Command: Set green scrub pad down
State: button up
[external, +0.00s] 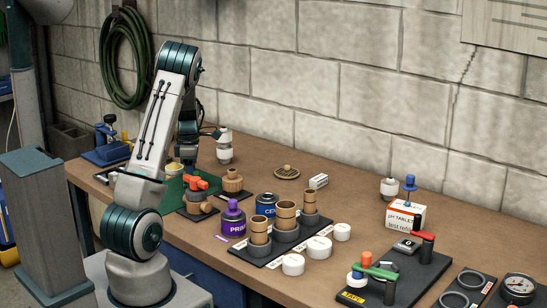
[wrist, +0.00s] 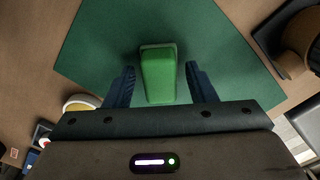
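The green scrub pad (wrist: 158,75) is a bright green block with a pale edge. In the wrist view it lies on the dark green mat (wrist: 95,45), lengthwise between the two blue fingers of my gripper (wrist: 160,86). The fingers stand apart, with a gap on each side of the pad, so my gripper is open. In the external view my gripper (external: 189,152) points down over the far left part of the bench, above the green mat (external: 170,193). I cannot make out the pad there.
A white bowl with something yellow (wrist: 80,103) stands beside the mat's left edge in the wrist view. A dark tray with a brown fitting (wrist: 300,40) borders the mat at right. In the external view a purple primer can (external: 233,218) and fittings crowd the bench to the right.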

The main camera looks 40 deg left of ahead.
notch_tip(320, 180, up, 12)
jog(key=shift+r, duration=0.2)
dwell(0.5)
jog(key=s+d+r+m+t, duration=0.1)
jog(key=s+d+r+m, duration=0.15)
jog(key=d+m, duration=0.55)
jog(key=s+d+r+m+t, duration=0.1)
jog(key=s+d+m, duration=0.4)
jog(key=d, duration=0.5)
jog(key=s+d+f+m+t, duration=0.1)
jog(key=s+d+f+m, duration=0.1)
jog(key=s+d+m, duration=0.8)
jog(key=d+m, duration=0.1)
jog(key=m, duration=0.3)
jog(key=shift+s+f, duration=0.2)
jog(key=shift+f, duration=0.05)
